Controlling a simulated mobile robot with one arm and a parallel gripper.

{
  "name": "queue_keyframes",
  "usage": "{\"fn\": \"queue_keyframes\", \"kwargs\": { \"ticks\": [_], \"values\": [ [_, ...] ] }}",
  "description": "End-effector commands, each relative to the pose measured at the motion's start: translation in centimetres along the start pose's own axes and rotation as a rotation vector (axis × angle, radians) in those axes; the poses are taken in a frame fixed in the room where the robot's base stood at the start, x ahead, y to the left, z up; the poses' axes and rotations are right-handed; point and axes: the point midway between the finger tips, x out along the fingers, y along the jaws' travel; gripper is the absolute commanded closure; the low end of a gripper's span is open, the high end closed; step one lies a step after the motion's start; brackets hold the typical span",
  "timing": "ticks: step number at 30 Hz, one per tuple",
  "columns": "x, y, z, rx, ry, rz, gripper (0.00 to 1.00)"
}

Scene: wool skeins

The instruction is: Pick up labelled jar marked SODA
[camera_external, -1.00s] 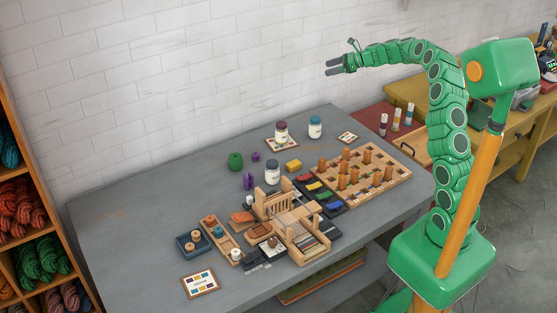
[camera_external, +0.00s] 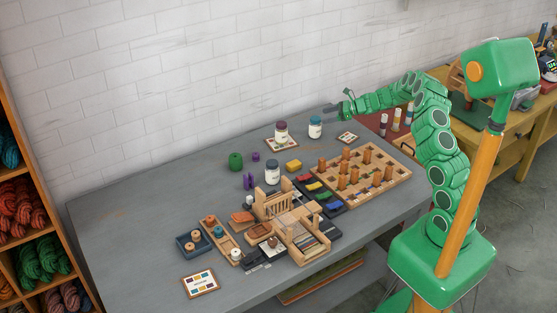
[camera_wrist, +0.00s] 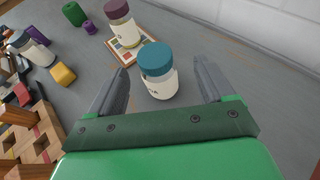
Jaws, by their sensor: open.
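A white jar with a teal lid (camera_wrist: 157,72) stands upright between my gripper's fingers in the wrist view, with a clear gap on each side. Its label is mostly turned away or too small to read fully; the last letters look like "DA". The jar also shows at the back of the table in the external view (camera_external: 315,128). My gripper (camera_external: 330,109) is open and empty, just above and to the right of this jar. In the wrist view, the two grey fingers (camera_wrist: 161,67) point toward it.
A purple-lidded jar (camera_external: 281,132) stands on a colour card just left of the teal-lidded one. A dark-blue-lidded jar (camera_external: 272,172) stands farther forward. A yellow block (camera_external: 293,165) and a wooden peg board (camera_external: 362,176) are nearby. The table is bare toward the wall.

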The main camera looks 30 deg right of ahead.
Motion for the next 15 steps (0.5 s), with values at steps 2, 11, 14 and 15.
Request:
{"fn": "queue_keyframes", "kwargs": {
  "ticks": [2,11,14,15],
  "values": [
    [0.4,0.1,-0.9,0.001,0.002,0.002,0.19],
    [2.4,0.2,-1.3,0.0,0.002,0.003,0.19],
    [3.1,0.2,-1.2,0.0,0.001,0.002,0.19],
    [3.3,0.2,-1.1,0.0,0.0,0.001,0.19]
  ]
}}
